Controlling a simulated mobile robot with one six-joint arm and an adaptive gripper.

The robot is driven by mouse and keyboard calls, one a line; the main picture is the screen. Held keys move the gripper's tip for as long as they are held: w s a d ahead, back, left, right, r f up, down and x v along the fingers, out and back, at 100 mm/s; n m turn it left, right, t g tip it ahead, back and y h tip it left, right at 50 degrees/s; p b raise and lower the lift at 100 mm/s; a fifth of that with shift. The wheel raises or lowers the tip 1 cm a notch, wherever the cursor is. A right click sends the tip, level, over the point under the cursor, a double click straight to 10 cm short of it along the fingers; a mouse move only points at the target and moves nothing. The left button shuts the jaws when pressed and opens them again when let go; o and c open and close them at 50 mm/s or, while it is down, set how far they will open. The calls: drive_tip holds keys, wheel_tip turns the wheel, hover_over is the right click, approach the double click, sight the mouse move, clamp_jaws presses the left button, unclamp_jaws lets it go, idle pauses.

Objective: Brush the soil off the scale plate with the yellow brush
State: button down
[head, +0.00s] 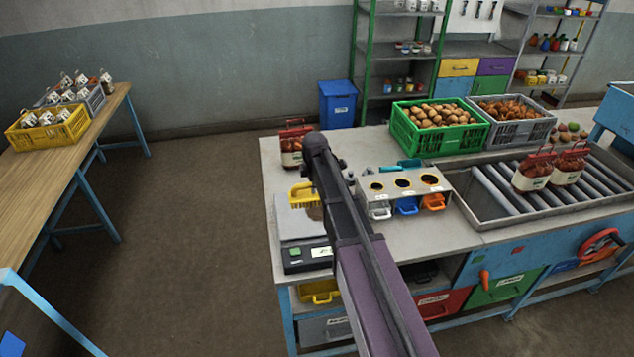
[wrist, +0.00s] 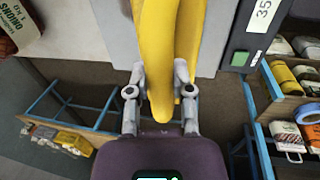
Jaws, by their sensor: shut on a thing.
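The yellow brush (head: 301,196) is over the scale plate (head: 290,226), at its far left part, bristles down. Whether they touch the plate is hard to tell. A brown patch of soil (head: 315,213) shows on the plate just right of the brush, partly behind my arm. In the wrist view my gripper (wrist: 158,92) is shut on the yellow brush (wrist: 156,50), a finger on each side of its handle. The pale scale plate (wrist: 105,28) lies beyond it. The soil is hidden in the wrist view, and the jaws are mostly hidden in the head view.
The scale's dark front panel (head: 293,262) has a green button and display. A holder (head: 385,191) with three openings and scoops stands right of my arm. A red-topped sack (head: 293,145) stands behind the plate. The bench's left edge is close to the scale.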

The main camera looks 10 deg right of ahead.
drive_tip(key=shift+d+r, duration=0.1)
drive_tip(key=shift+d, duration=0.4)
